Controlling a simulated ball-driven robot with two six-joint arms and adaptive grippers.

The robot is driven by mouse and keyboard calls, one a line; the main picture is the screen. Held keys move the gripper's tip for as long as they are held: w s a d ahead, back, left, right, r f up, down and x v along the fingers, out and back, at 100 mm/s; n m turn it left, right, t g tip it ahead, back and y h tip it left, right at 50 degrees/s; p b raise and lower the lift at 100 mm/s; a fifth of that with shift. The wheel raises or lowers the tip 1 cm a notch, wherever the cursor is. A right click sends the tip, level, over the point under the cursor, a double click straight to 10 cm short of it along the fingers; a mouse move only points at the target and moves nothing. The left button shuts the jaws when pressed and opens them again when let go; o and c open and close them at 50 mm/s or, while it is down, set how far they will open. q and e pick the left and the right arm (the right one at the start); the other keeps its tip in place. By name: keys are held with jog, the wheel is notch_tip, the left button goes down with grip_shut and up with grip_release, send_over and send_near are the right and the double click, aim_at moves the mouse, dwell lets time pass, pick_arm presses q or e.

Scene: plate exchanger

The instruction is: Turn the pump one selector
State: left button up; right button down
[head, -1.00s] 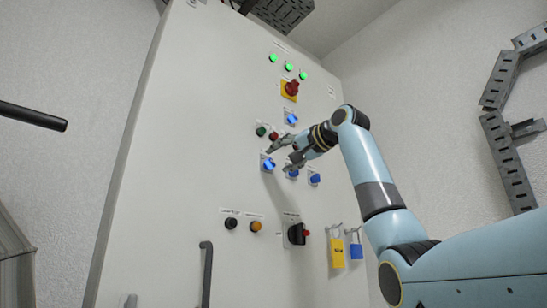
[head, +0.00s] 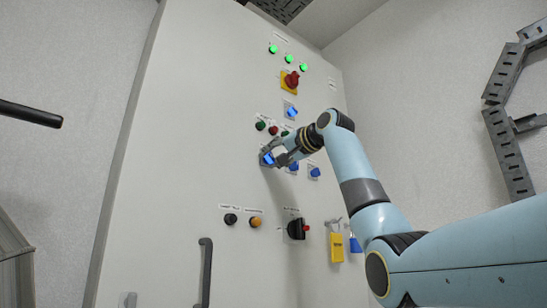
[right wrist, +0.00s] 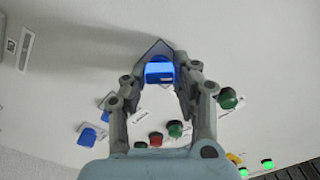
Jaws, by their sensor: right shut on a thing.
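The leftmost blue selector (head: 267,159) of a row of three sits on the tall pale cabinet door. The labels are too small to read, so I cannot tell its name from them. My right gripper (head: 272,155) is shut on this selector, reaching in from the right. In the right wrist view the blue selector (right wrist: 159,73) shows lit between the two fingertips of the gripper (right wrist: 160,68). The middle blue selector (head: 294,167) and the right one (head: 315,172) are beside it, the middle one close to my gripper. My left gripper is not in view.
Green (head: 260,126) and red (head: 273,130) buttons sit just above my gripper. Higher are another blue selector (head: 291,112), a red-yellow switch (head: 291,80) and green lamps. Below are a black switch (head: 297,229), a yellow padlock (head: 336,247) and a door handle (head: 205,272).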

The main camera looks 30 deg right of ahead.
jog(key=shift+m, duration=0.3)
jog(key=m+b, duration=0.1)
jog(key=m, duration=0.3)
jog(key=shift+f, duration=0.1)
jog(key=shift+m+b, duration=0.65)
jog(key=shift+m, duration=1.45)
jog(key=c, duration=1)
grip_release()
jog(key=shift+d, duration=0.1)
jog(key=shift+c, duration=0.2)
